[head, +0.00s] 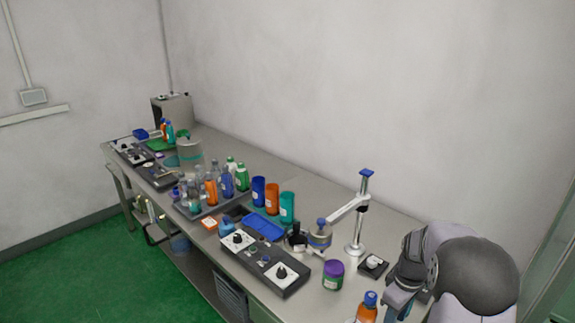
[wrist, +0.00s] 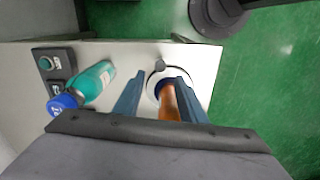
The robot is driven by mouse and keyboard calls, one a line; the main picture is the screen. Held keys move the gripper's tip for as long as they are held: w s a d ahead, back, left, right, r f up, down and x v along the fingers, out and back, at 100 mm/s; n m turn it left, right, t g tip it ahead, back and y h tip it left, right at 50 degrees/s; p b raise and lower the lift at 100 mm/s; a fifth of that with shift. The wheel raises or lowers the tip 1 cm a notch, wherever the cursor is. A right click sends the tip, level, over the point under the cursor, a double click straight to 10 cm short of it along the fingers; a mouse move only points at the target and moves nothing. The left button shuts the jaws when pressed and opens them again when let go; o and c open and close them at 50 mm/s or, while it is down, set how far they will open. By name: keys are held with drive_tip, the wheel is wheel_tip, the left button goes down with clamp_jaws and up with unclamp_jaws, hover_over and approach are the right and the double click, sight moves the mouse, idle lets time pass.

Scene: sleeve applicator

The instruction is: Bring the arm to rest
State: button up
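My gripper (wrist: 161,92) is at the lower right in the head view, above the near right end of the bench (wrist: 75,50). In the wrist view its two blue fingers stand apart, open. An orange object (wrist: 168,101) shows between them, with a visible gap on the left side; a dark round opening or ring surrounds its far end. I cannot tell how far below the fingertips it is. In the head view an orange bottle with a blue cap (head: 367,309) stands just left of my gripper, cut by the lower edge.
A post stand (head: 355,246), purple-lidded jar (head: 333,275) and control panel (head: 264,262) are on the bench. Green floor (wrist: 130,17) lies beyond.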

drive_tip(key=s+a+f+m, duration=0.1)
drive_tip(key=s+m, duration=0.1)
drive_tip(key=s+f+m+g, duration=0.1)
drive_tip(key=s+m, duration=0.1)
drive_tip(key=s, duration=0.1)
drive_tip(key=s+a+f+m, duration=0.1)
drive_tip(key=s+m, duration=0.2)
drive_tip(key=shift+s+a+f+g, duration=0.1)
drive_tip(key=shift+a+f+g, duration=0.2)
drive_tip(key=shift+f+g, duration=0.1)
drive_tip(key=s+a+r+m, duration=0.1)
drive_tip(key=s+a+r, duration=0.1)
drive_tip(key=s+a, duration=0.35)
drive_tip(key=s+a+r+m, duration=0.1)
drive_tip(key=s+a+r, duration=0.15)
drive_tip(key=s, duration=0.55)
wheel_tip(320, 180, up, 3)
drive_tip(key=w+a+n+t, duration=0.1)
drive_tip(key=w+a+t, duration=0.1)
drive_tip(key=a, duration=0.1)
wheel_tip(320, 180, down, 43)
drive_tip(key=b, duration=4.2)
drive_tip(key=shift+d+r+b, duration=0.15)
drive_tip(key=shift+d+b, duration=0.05)
drive_tip(key=shift+b, duration=0.15)
